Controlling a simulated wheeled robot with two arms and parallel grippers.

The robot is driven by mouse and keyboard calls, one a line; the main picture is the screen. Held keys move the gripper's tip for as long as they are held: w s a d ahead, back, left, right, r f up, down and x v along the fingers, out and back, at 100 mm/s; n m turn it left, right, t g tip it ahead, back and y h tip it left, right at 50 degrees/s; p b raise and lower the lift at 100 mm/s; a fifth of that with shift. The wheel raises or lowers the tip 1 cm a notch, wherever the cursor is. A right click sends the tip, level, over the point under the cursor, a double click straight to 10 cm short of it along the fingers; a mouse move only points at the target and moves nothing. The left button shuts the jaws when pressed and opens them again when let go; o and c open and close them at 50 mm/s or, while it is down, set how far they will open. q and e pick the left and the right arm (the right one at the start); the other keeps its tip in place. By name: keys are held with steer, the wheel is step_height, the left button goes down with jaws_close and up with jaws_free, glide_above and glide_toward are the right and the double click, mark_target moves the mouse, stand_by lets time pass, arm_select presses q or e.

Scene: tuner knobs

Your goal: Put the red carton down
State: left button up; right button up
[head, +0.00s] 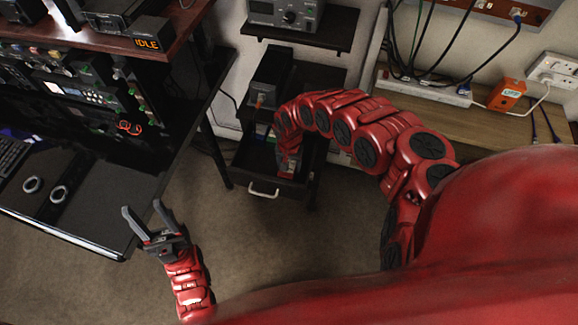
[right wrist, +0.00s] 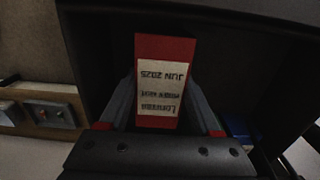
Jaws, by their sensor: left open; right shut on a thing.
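The red carton (right wrist: 165,50) is upright in the right wrist view, with a cream label whose text is upside down and reads "JUN 2025". My right gripper (right wrist: 163,100) is shut on it, one finger on each side. In the head view my right gripper (head: 287,160) is inside or over the open drawer of a black cabinet (head: 270,188); the arm mostly hides the carton there. I cannot tell whether the carton touches the drawer floor. My left gripper (head: 143,212) is open and empty beside the desk's front corner.
A blue item (right wrist: 237,127) stands right of the carton in the dark space. A black device (head: 270,75) is on the cabinet. A black desk (head: 100,215) with radio gear is at left. A wooden bench (head: 480,125) with cables and an orange box (head: 506,94) is at right. Open carpet lies between.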

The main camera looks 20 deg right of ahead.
steer(key=shift+f, duration=0.25)
steer(key=shift+f, duration=0.15)
steer(key=o, duration=1.5)
